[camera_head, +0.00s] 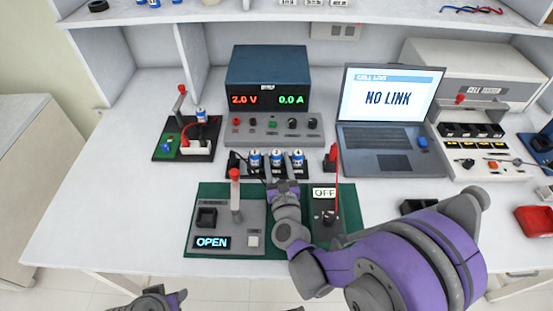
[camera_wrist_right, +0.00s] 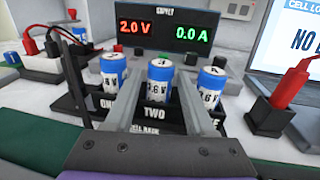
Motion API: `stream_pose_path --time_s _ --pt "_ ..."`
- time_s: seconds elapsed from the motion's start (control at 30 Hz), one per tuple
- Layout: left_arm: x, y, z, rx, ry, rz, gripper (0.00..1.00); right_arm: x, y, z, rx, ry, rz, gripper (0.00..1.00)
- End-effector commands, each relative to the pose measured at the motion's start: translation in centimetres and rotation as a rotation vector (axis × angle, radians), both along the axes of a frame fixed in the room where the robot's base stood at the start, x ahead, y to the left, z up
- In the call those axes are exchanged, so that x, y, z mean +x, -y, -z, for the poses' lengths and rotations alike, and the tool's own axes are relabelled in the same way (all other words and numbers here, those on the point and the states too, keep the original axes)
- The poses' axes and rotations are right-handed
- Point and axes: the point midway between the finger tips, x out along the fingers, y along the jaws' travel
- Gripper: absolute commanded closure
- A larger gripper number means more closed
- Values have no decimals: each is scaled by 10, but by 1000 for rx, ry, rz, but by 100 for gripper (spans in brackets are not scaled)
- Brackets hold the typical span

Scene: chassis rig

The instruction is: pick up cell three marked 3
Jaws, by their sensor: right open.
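Three blue-and-white cells stand upright in a black rack (camera_wrist_right: 150,128) with slots lettered ONE, TWO and a third, partly hidden word. The middle cell (camera_wrist_right: 158,82) stands at TWO; its top mark looks like a 3, but is small. The left cell (camera_wrist_right: 113,72) and right cell (camera_wrist_right: 209,88) stand either side, their top marks unclear. In the head view the middle cell (camera_head: 277,157) is just beyond my right gripper (camera_head: 284,184). That gripper is open and empty, its fingers framing the middle cell in the wrist view. My left gripper (camera_head: 166,299) is low at the bottom edge, its jaws unclear.
A power supply (camera_head: 268,84) reading 2.0 V and 0.0 A stands behind the rack. A grey panel reading OPEN (camera_head: 212,241) lies on a green mat. A red-topped lead post (camera_head: 331,157) stands right of the rack. A laptop (camera_head: 389,110) shows NO LINK.

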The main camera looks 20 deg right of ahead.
Motion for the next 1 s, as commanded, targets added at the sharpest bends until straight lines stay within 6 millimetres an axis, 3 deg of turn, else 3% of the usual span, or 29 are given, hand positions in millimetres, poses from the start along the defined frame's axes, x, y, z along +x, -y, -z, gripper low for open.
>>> stream_pose_path --time_s 0.13,0.4,0.7,1.0 --pt "0 0 1 0 0 0 50 16 3 1 -1 0 2 45" --pt "0 0 1 0 0 0 50 18 3 1 -1 0 1 45" --pt "0 0 1 0 0 0 50 18 3 1 -1 0 0 100" --pt "0 0 1 0 0 0 50 18 3 1 -1 0 0 100"
